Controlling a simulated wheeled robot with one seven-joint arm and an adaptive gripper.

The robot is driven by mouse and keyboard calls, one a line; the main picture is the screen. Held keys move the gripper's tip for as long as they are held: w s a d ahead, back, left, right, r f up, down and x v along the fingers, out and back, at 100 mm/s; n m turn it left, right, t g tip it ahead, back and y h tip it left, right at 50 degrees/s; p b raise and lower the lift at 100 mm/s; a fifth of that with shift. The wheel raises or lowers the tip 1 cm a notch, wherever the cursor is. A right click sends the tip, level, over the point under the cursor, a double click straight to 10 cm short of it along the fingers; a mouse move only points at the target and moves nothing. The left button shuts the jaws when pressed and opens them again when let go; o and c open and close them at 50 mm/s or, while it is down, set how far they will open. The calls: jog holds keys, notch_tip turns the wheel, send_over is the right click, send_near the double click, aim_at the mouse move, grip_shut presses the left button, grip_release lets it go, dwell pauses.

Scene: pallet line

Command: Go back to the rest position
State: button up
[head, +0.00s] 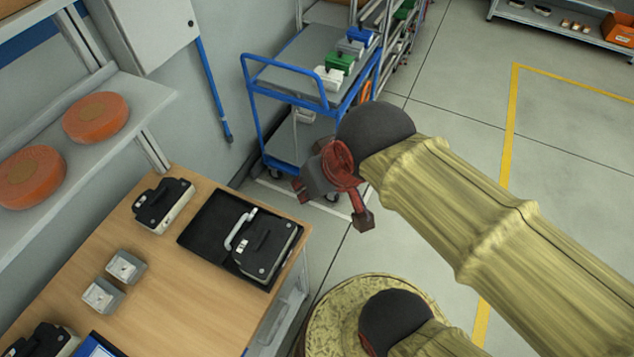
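My gripper (331,205) hangs at the end of my arm, in the middle of the head view. It is over the floor gap between the wooden table (190,290) and the blue trolley (290,85). Its two dark red fingers stand apart, and nothing shows between them. It touches neither the table nor the trolley in this view. My arm wears a yellowish fabric sleeve and reaches in from the lower right.
On the table, a black and grey case (262,245) lies on a black mat (205,222), beside another case (162,205) and two small metal blocks (103,296). Orange discs (95,117) lie on a shelf. The floor (455,95) at upper right is clear.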

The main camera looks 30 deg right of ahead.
jog(key=shift+s+d+r, duration=0.1)
jog(key=shift+s, duration=0.1)
notch_tip(320, 180, down, 8)
jog(key=b, duration=0.7)
jog(key=shift+r+b, duration=0.25)
jog(key=shift+b, duration=0.05)
jog(key=shift+n, duration=0.3)
